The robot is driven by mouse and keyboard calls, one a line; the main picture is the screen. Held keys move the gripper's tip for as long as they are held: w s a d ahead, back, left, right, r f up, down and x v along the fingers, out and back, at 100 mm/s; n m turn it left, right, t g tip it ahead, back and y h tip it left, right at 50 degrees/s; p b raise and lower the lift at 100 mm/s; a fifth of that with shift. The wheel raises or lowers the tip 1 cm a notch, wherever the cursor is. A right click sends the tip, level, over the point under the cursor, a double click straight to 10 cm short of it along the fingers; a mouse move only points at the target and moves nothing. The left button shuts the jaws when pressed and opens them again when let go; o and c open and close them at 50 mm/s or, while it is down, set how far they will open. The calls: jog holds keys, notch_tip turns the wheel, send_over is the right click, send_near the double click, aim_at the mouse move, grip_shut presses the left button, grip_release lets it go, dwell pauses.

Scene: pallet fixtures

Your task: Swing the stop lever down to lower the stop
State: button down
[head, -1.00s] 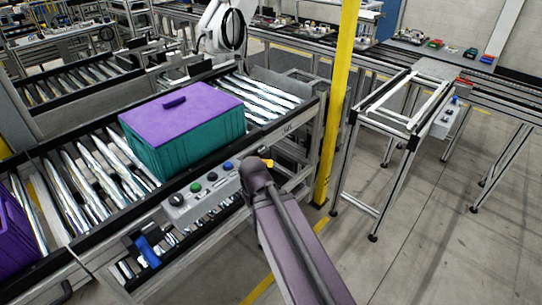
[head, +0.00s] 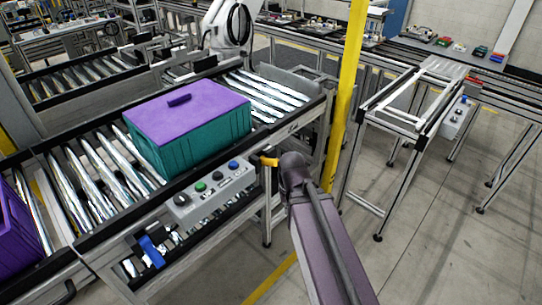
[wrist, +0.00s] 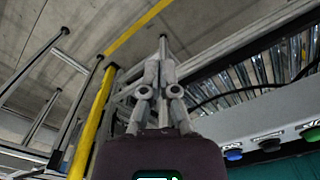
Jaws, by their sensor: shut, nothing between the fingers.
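A short yellow-orange piece (head: 268,161) shows at the conveyor's front side in the head view, just left of my wrist and right of the button box. It may be the stop lever's handle; my wrist hides what is beside it. A blue handle (head: 151,250) on a black bracket sits lower left on the same frame. I cannot tell for sure which is the stop lever, and the stop is not clearly seen. My gripper (wrist: 162,62) is shut and empty in the wrist view, over the floor beside the conveyor frame. The head view hides its fingers behind my wrist.
A button box (head: 211,191) is on the conveyor's front. A teal crate with purple lid (head: 190,112) stands on the rollers; a purple crate (head: 14,230) is at left. A yellow post (head: 347,105) rises close beyond my wrist. Floor at right is open before a frame stand (head: 408,112).

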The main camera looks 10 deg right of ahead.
jog(key=w+a+r+n+t+p, duration=0.1)
jog(key=w+r+n+p, duration=0.3)
jog(key=w, duration=0.9)
jog(key=w+a+r+n+t+p, duration=0.1)
jog(key=w+r+n+p, duration=0.3)
jog(key=w, duration=0.9)
notch_tip(320, 180, up, 3)
jog(key=shift+r+n+t+y+p, duration=0.1)
jog(key=shift+n+t+y+p, duration=0.25)
jog(key=shift+t+p, duration=0.65)
jog(key=shift+w, duration=0.1)
jog(key=b, duration=1)
send_over(270, 160)
jog(key=w+a, duration=0.1)
jog(key=a, duration=0.1)
notch_tip(270, 160, down, 10)
jog(key=shift+w+r, duration=0.1)
jog(key=shift+s+d+f+b, duration=0.3)
jog(key=shift+d+f+b, duration=0.15)
jog(key=shift+f+b, duration=0.3)
jog(key=shift+s+d+f+b, duration=0.25)
jog(key=shift+d+f+b, duration=0.3)
jog(key=shift+f, duration=0.25)
jog(key=shift+a, duration=0.1)
jog(key=shift+d, duration=0.45)
jog(key=shift+a, duration=0.4)
